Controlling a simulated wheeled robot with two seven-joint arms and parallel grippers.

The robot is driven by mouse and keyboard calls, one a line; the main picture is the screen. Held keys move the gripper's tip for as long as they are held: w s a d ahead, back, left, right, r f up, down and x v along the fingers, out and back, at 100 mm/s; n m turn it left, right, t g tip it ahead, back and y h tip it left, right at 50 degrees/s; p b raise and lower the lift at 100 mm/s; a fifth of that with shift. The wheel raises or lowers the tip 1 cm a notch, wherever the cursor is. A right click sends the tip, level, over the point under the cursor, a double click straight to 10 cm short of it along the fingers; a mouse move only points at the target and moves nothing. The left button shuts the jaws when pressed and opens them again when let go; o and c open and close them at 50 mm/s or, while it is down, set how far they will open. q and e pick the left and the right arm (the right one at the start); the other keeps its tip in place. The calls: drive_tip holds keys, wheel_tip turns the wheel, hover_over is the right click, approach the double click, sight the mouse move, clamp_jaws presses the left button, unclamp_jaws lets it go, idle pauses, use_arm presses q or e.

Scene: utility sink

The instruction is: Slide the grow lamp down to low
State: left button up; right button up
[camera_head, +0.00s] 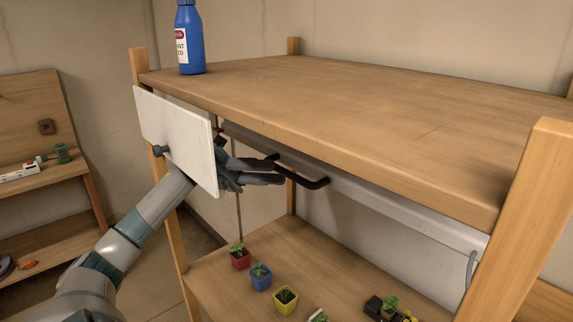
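The grow lamp (390,195) is a long white bar under the top shelf, close below its underside. A black bar handle (307,179) sticks out from its front. My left gripper (276,169) reaches in from the left, behind a white panel (178,139). Its two dark fingers are apart, one above the other, at the left end of the handle. The handle's end appears to lie between the fingertips; whether they touch it I cannot tell. My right gripper is out of view.
A blue bottle (189,40) stands on the top shelf (360,90). Small potted seedlings in red (240,257), blue (261,278) and yellow (286,299) pots stand on the lower shelf. A thin vertical rod (239,215) hangs near the gripper. A wooden post (525,215) stands at right.

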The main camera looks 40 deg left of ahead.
sight(287, 170)
use_arm(q)
drive_tip(key=p+x, duration=0.1)
drive_tip(key=x, duration=0.3)
drive_tip(key=shift+r+p, duration=0.15)
drive_tip(key=shift+p, duration=0.15)
drive_tip(key=shift+w+d, duration=0.1)
drive_tip(key=shift+d, duration=0.45)
clamp_jaws()
